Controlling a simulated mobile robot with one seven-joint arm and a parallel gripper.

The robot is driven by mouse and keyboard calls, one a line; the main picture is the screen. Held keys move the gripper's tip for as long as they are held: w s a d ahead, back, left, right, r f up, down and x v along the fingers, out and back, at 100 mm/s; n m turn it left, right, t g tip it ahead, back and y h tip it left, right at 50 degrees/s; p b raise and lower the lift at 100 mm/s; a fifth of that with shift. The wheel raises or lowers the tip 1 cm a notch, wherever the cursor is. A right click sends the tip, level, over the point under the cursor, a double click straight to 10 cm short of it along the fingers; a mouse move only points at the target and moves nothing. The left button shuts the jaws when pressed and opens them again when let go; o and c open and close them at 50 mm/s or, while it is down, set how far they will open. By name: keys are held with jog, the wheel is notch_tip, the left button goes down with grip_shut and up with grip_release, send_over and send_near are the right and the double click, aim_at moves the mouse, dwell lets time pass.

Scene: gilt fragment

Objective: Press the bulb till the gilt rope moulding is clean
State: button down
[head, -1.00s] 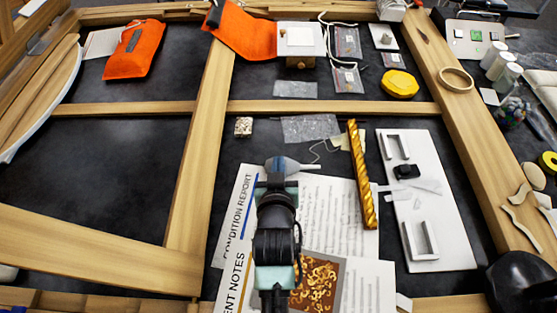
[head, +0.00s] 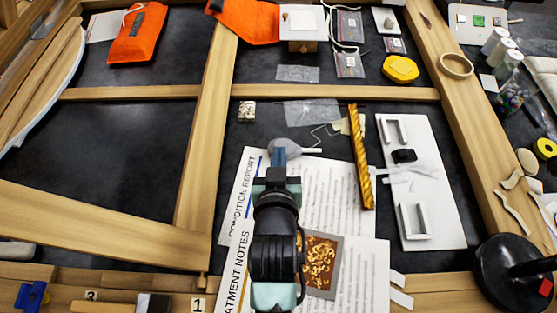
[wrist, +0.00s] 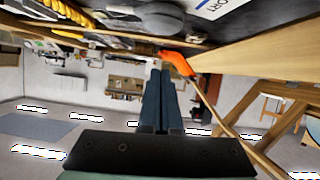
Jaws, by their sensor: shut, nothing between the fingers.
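In the wrist view my gripper (wrist: 160,72) shows both fingers together, with the bulb (wrist: 150,18) apart from the tips in the picture. I cannot tell whether they touch.
Printed papers (head: 350,215) lie under my arm. A white board (head: 425,185) with grey brackets stands right of the moulding. Wooden frame bars (head: 205,150) divide the dark table. The left panel (head: 120,150) is bare. A black round base (head: 515,275) is at lower right.

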jog(key=shift+v, duration=1.15)
dwell(0.7)
